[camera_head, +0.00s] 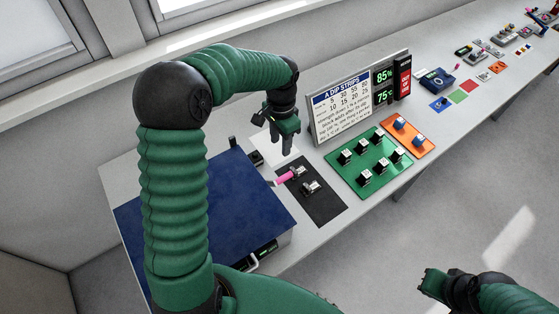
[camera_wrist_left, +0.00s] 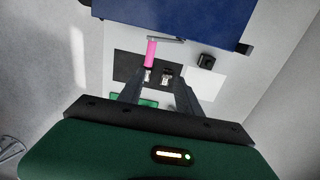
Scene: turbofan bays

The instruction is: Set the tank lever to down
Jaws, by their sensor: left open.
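The tank lever has a pink handle (camera_head: 285,178) and sticks out from the side of the blue-topped tank (camera_head: 245,190) above a black mat. In the left wrist view the pink handle (camera_wrist_left: 151,53) meets a thin grey bar beside the blue tank (camera_wrist_left: 185,20). My left gripper (camera_head: 287,150) is open and empty, above and behind the handle in the head view. Its fingers (camera_wrist_left: 160,92) show a gap between them, and the handle lies beyond them, apart from both. My right gripper (camera_head: 432,285) is at the lower right, away from the table; its jaws are unclear.
The black mat (camera_head: 322,208) carries two small metal fittings (camera_head: 309,188). A green board (camera_head: 365,182) with several black-and-white blocks, an orange board (camera_head: 415,143) and a dip-strip sign (camera_head: 345,107) stand to the right. A small black block (camera_head: 256,158) sits by the tank.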

